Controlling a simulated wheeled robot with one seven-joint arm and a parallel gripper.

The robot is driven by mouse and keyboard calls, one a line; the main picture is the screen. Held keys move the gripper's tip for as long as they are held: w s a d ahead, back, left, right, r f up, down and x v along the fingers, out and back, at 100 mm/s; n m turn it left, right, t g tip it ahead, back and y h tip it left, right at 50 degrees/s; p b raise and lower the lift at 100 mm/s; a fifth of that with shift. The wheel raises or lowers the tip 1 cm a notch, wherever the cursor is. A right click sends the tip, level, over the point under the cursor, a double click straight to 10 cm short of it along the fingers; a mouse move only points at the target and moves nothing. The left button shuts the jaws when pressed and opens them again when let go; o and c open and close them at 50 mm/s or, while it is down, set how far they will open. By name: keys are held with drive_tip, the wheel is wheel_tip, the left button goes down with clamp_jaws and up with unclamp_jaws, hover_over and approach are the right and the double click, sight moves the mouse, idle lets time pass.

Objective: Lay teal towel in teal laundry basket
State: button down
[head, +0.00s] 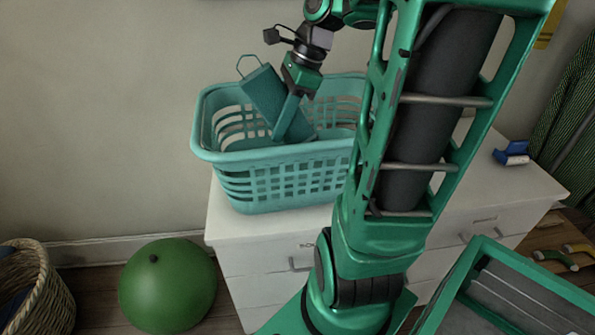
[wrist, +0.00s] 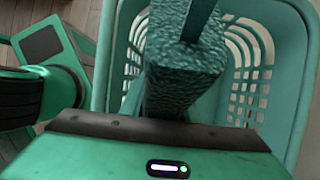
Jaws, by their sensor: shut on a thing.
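The teal laundry basket (head: 285,178) stands on a white cabinet, with slotted walls and an open top. The teal towel (head: 262,92) is a rolled or folded block with a thin loop at its upper end. It is tilted, its lower part inside the basket and its upper end above the rim. My gripper (head: 290,118) reaches down into the basket opening and is shut on the towel. In the wrist view the towel (wrist: 172,75) fills the middle, with a gripper finger across it and the basket wall (wrist: 285,105) around it. The towel's underside is hidden.
The white cabinet (head: 265,240) has free top to the right, where a small blue-and-white object (head: 512,153) lies. A green ball (head: 168,285) and a wicker basket (head: 42,290) are on the floor at left. Several small things lie on the floor at right.

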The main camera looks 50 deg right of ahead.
drive_tip(key=shift+d+f, duration=0.2)
drive_tip(key=shift+f, duration=0.2)
drive_tip(key=w+d+f, duration=0.3)
drive_tip(key=d+f, duration=0.7)
drive_tip(key=shift+w+d+f, duration=0.25)
drive_tip(key=shift+f, duration=0.25)
drive_tip(key=c, duration=1.4)
unclamp_jaws()
drive_tip(key=shift+o, duration=0.2)
drive_tip(key=v, duration=1.2)
